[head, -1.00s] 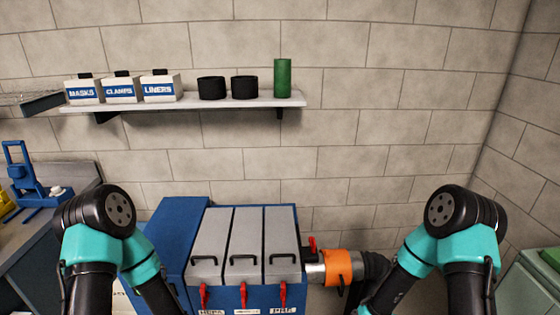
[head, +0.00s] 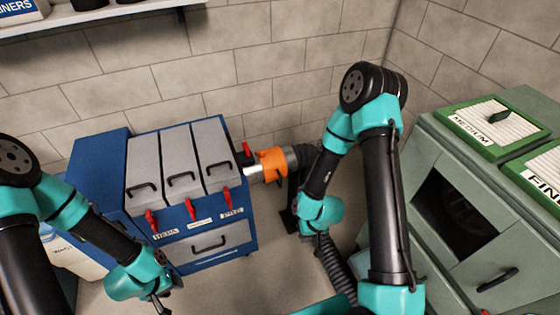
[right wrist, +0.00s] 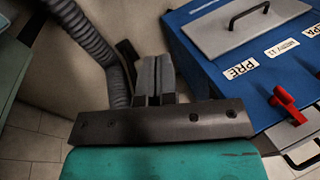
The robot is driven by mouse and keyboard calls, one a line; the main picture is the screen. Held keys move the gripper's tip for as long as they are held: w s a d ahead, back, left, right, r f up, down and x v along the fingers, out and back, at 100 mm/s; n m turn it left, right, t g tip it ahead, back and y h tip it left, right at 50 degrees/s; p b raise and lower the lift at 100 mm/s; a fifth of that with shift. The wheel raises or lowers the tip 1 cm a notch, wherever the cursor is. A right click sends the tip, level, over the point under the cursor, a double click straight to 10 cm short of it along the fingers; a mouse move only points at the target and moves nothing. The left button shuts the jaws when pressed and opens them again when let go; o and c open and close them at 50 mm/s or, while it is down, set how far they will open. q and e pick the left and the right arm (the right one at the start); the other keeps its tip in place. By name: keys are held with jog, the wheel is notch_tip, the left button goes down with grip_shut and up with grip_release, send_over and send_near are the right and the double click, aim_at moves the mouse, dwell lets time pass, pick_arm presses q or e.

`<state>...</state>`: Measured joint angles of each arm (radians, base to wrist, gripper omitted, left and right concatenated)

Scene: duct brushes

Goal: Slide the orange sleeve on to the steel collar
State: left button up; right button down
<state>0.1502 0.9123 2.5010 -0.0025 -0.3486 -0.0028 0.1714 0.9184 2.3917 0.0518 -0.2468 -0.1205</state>
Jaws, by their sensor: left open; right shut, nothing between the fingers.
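The orange sleeve (head: 271,163) sits around the end of the dark hose (head: 300,156), right of the blue unit. The short steel collar (head: 253,172) sticks out of the unit's right side, against the sleeve's left edge. I cannot tell whether the sleeve overlaps it. My left gripper (head: 161,301) is open and empty, low in front of the unit, partly cut off by the frame. My right gripper is shut and empty in the right wrist view (right wrist: 153,78), apart from the sleeve; the arm mostly hides it in the head view. Sleeve and collar are not in the right wrist view.
The blue unit (head: 97,170) has grey lids and red latches (head: 191,209); a red lever (head: 247,149) stands by the collar. The ribbed hose (right wrist: 88,38) hangs down left of my right fingers. A green cabinet (head: 425,160) stands at the right. A shelf (head: 100,14) is on the wall.

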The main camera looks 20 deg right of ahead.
jog(key=w+d+r+n+y, duration=0.1)
jog(key=w+d, duration=0.3)
jog(key=w, duration=0.5)
jog(key=w+d+r+n+t+y, duration=0.1)
jog(key=w+d+r+n, duration=0.1)
jog(key=w+d, duration=0.3)
jog(key=w+d+r+n+t+y, duration=0.1)
jog(key=w+d, duration=0.3)
jog(key=w, duration=1)
jog(key=shift+d+r+n, duration=0.4)
jog(key=shift+r+n, duration=0.05)
jog(key=shift+n, duration=0.25)
jog(key=w+a+f, duration=0.1)
jog(key=a+f, duration=0.7)
jog(key=a, duration=0.1)
jog(key=shift+w+a, duration=0.2)
jog(key=shift+w, duration=0.15)
